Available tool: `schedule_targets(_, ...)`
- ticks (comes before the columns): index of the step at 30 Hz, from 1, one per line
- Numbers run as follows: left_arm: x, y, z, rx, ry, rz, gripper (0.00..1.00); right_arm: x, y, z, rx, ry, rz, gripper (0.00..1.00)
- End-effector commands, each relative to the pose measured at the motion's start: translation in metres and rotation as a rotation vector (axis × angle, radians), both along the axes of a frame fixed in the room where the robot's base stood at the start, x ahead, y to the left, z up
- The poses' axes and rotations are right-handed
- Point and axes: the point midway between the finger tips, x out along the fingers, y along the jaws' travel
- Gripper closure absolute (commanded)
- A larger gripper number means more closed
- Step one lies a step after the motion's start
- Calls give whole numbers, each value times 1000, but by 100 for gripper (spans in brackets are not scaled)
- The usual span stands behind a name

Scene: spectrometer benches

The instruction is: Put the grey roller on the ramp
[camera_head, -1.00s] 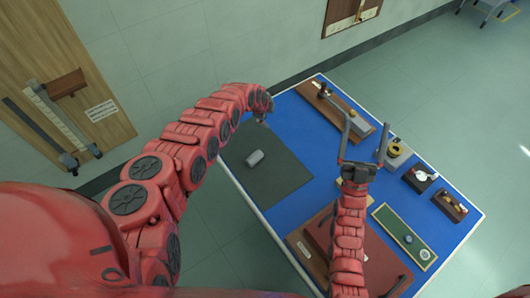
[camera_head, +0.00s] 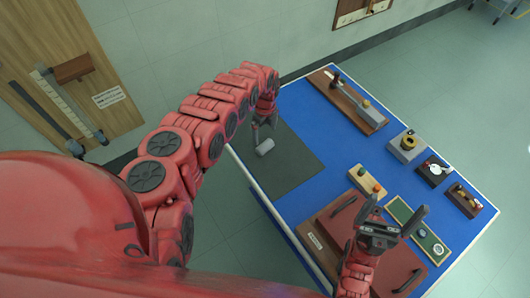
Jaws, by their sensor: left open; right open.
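The grey roller (camera_head: 265,147) lies on the dark grey mat (camera_head: 290,165) at the left of the blue table. My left gripper (camera_head: 264,127) points down just above the roller, open, its fingers apart; I cannot tell whether they touch it. My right gripper (camera_head: 397,218) is open and empty over the front right, partly covering a reddish-brown board with a label (camera_head: 330,232). That board may be the ramp, but its slope is hard to judge from above.
A wooden base with a metal bar (camera_head: 350,100) lies at the back. A grey block with a brass ring (camera_head: 408,146), small dark-based devices (camera_head: 434,170), a wooden block with coloured knobs (camera_head: 367,184) and a green tray (camera_head: 430,240) fill the right.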

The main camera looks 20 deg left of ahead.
Motion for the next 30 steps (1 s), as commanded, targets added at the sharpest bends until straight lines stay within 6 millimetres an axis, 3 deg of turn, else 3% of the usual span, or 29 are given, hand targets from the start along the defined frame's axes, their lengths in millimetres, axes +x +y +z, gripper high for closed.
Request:
schedule_targets(1,1,0,-11,0,-2,0,0,0,0,-10,0,0,0,0)
schedule_targets(7,-1,-1,-24,0,0,1,0,0,0,-15,0,0,0,0)
schedule_targets(14,-2,-1,-63,-1,-2,2,0,0,0,-41,0,1,0,0)
schedule_targets(22,-3,-1,-63,0,-1,2,0,0,0,-40,0,1,0,0)
schedule_targets(30,-3,-1,-63,0,-1,2,49,0,0,-40,0,1,0,0)
